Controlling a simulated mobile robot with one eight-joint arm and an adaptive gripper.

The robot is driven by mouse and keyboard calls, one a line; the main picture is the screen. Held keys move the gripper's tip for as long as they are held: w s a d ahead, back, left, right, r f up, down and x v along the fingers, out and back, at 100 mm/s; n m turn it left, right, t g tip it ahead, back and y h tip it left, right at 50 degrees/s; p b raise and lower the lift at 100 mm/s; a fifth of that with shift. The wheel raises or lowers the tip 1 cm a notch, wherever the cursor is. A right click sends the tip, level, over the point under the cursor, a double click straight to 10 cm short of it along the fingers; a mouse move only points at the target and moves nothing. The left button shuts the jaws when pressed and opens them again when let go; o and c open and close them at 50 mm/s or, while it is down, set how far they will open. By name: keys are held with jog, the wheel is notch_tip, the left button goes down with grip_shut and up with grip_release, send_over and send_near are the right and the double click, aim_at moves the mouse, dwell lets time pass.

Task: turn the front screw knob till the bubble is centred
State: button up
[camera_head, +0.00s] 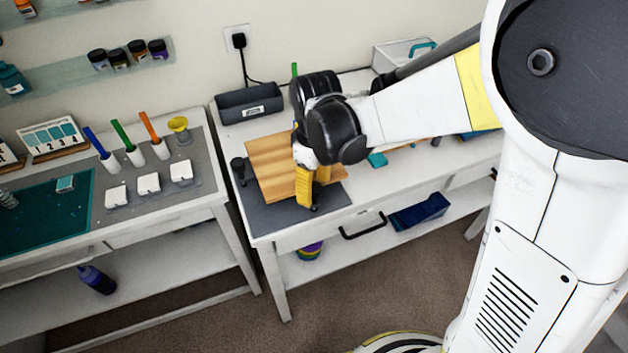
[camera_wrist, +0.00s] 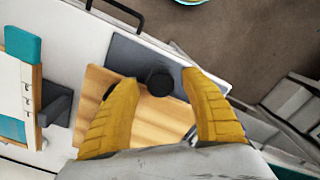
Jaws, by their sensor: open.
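The wooden board (camera_head: 268,160) lies on a dark grey mat (camera_head: 272,218) on the right-hand bench; the board also shows in the wrist view (camera_wrist: 155,119). The black front screw knob (camera_wrist: 159,83) sits at the board's edge, between my yellow fingers in the wrist view. In the head view only a bit of it shows (camera_head: 315,208), below the fingers. My gripper (camera_wrist: 160,78) is open around the knob, with a gap on both sides; it hangs over the board's front corner in the head view (camera_head: 305,188). I cannot make out the bubble.
A second black knob (camera_head: 238,167) stands at the board's left. A dark box (camera_head: 249,102) is behind the board. A drawer handle (camera_head: 362,228) is on the bench front. The left bench (camera_head: 150,220) holds cups, coloured sticks and a green mat.

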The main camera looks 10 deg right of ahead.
aim_at(315, 186)
notch_tip(315, 186, up, 12)
dwell(0.4)
jog(key=shift+w+d+f, duration=0.1)
jog(key=s+d+f+m+t+b, duration=0.1)
jog(key=s+d+m+t+b, duration=0.2)
jog(key=s+d+m+t, duration=0.4)
jog(key=s+d+m, duration=0.3)
jog(key=s+d, duration=0.1)
jog(key=d, duration=0.2)
jog(key=shift+d+f+m, duration=0.15)
jog(key=shift+f+m, duration=0.15)
